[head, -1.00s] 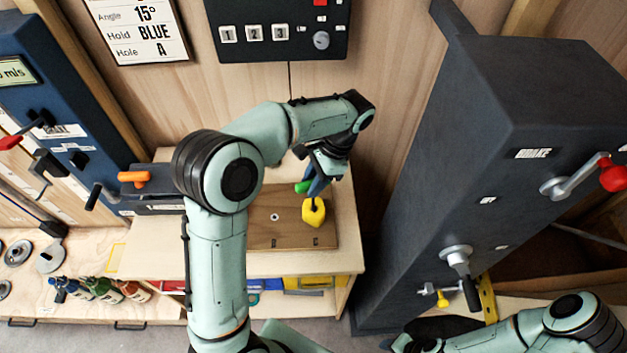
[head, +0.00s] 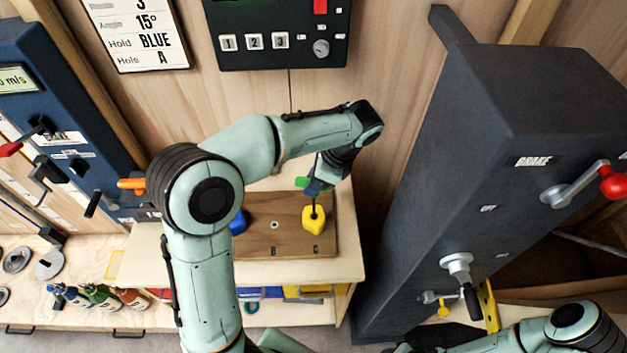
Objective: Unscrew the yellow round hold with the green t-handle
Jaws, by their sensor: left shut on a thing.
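The yellow round hold (head: 313,218) sits on the brown wooden board (head: 278,246) on the bench. A thin dark shaft runs from the green t-handle (head: 301,182) down to the hold's top. My left gripper (head: 318,186) is shut on the green t-handle, above the hold; its fingers hide part of the handle. The shaft's tip meets the hold, but how deep it sits cannot be seen. My right arm shows at the lower right; its gripper is not in view.
A blue hold (head: 238,222) is partly hidden behind my left arm. A bare hole (head: 274,225) shows in the board. A dark column (head: 480,190) with a red-knobbed crank (head: 612,182) stands at the right. Several bottles (head: 100,296) stand at the left.

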